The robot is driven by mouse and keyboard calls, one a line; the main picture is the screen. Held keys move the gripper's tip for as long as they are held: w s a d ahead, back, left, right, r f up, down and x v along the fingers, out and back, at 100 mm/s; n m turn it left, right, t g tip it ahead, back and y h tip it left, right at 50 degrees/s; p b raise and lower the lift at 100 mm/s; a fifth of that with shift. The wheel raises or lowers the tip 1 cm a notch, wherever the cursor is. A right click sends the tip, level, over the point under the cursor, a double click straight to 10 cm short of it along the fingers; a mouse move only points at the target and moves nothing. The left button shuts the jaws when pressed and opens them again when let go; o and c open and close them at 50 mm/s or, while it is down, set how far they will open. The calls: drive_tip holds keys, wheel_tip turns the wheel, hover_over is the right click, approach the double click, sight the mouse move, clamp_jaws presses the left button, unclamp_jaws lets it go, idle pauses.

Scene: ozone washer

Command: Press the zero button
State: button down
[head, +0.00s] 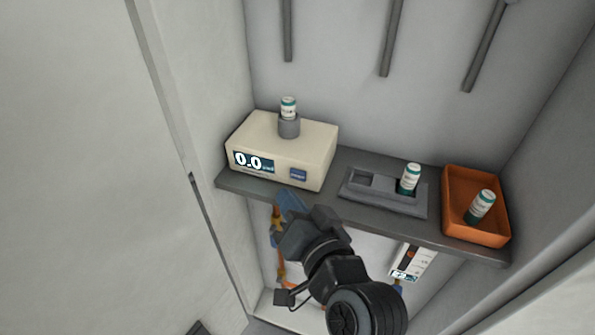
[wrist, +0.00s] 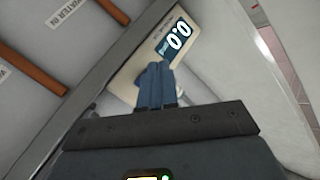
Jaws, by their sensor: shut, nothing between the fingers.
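The beige meter (head: 315,145) stands on the left of the shelf. Its display (head: 253,162) reads 0.0. The blue zero button (head: 298,174) is on the front face, right of the display. A vial (head: 288,105) stands upright in the grey holder on top. My gripper (head: 281,197) is shut and empty, with its blue fingers low in front of the shelf edge, below the button in the head view. In the wrist view the shut fingers (wrist: 155,68) overlap the meter's face beside the display (wrist: 178,38). The button is not visible there; contact cannot be told.
A dark grey shelf (head: 230,181) carries a grey holder (head: 376,200) with a vial (head: 410,178) and an orange bin (head: 475,237) with another vial (head: 481,206). Orange pipes (head: 281,270) and a white labelled unit (head: 410,263) are below. Walls close in on both sides.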

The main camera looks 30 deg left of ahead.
drive_tip(key=s, duration=0.1)
drive_tip(key=s+p, duration=0.1)
drive_tip(key=s, duration=0.1)
drive_tip(key=shift+d, duration=0.35)
drive_tip(key=shift+d, duration=0.1)
idle(0.5)
drive_tip(key=s+d+f+m+t+h, duration=0.1)
drive_tip(key=s+d+f+t+h, duration=0.15)
drive_tip(key=d, duration=0.65)
drive_tip(key=s+d+f+m+t+h, duration=0.1)
drive_tip(key=s+d+f+h, duration=0.15)
drive_tip(key=d, duration=0.65)
drive_tip(key=s+d+f+m+t+h, duration=0.2)
drive_tip(key=s+d+f, duration=0.1)
drive_tip(key=d, duration=0.6)
drive_tip(key=s+d+r+h, duration=0.3)
drive_tip(key=s+d+r, duration=0.1)
drive_tip(key=s+d, duration=0.3)
drive_tip(key=s+d+r+h, duration=0.4)
drive_tip(key=s+d, duration=0.3)
drive_tip(key=s, duration=0.4)
drive_tip(key=shift+s+d+r+t, duration=0.3)
drive_tip(key=shift+r+t, duration=0.1)
drive_tip(key=shift+t, duration=0.05)
